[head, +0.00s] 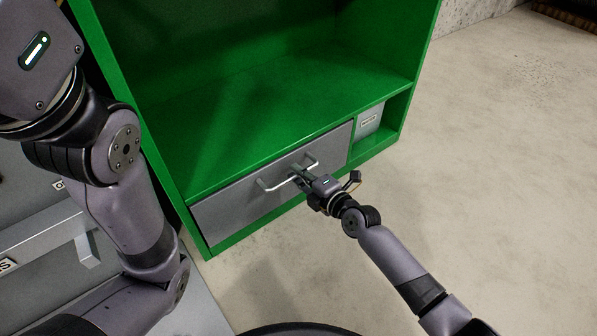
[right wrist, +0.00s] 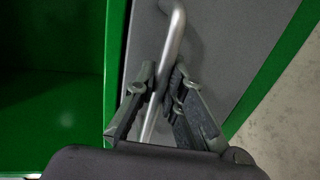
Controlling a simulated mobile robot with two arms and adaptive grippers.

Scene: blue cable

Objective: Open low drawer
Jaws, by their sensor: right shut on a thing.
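The low drawer (head: 235,207) is a grey front at the bottom of a green cabinet, with a silver bar handle (head: 269,187) across it. The drawer front looks flush with the cabinet frame. My right gripper (head: 298,173) is at the middle of the handle, shut on it. In the right wrist view the handle (right wrist: 175,38) runs between the two fingers of the gripper (right wrist: 162,88), with the grey drawer front (right wrist: 215,40) behind. My left arm shows at the left of the head view, but its gripper is out of view.
The green cabinet (head: 415,50) has an empty open shelf above the drawer. A small grey box (head: 368,121) sits in the compartment right of the drawer. Grey furniture (head: 40,225) stands at the left. The concrete floor (head: 500,170) is clear at the right.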

